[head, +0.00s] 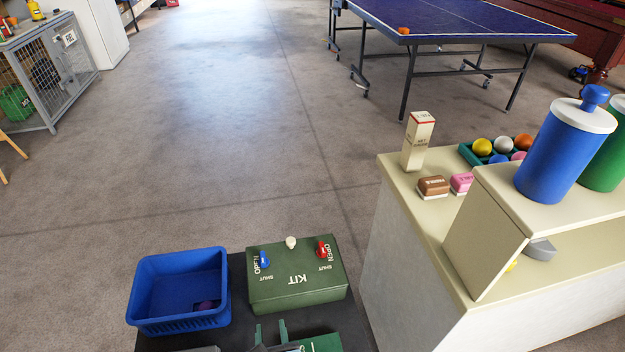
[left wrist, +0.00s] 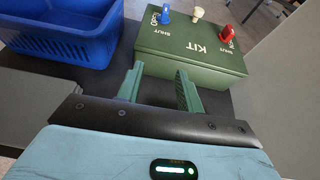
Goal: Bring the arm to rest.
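My left gripper (head: 271,331) is at the bottom edge of the head view, in front of the green kit box (head: 297,288). In the left wrist view the two green fingers of the gripper (left wrist: 158,78) stand apart with nothing between them, and the kit box (left wrist: 190,55) is just beyond the fingertips. I cannot tell whether the fingers touch the box. The box bears a blue lever (head: 264,259), a white knob (head: 291,242) and a red lever (head: 323,249), with OPEN and SHUT marks. My right gripper is not in view.
A blue basket (head: 150,300) with a small purple thing stands left of the box on a dark surface. At right, a cream counter (head: 395,205) holds a carton, small blocks, balls and canisters. A table-tennis table (head: 455,22) stands behind. The middle floor is clear.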

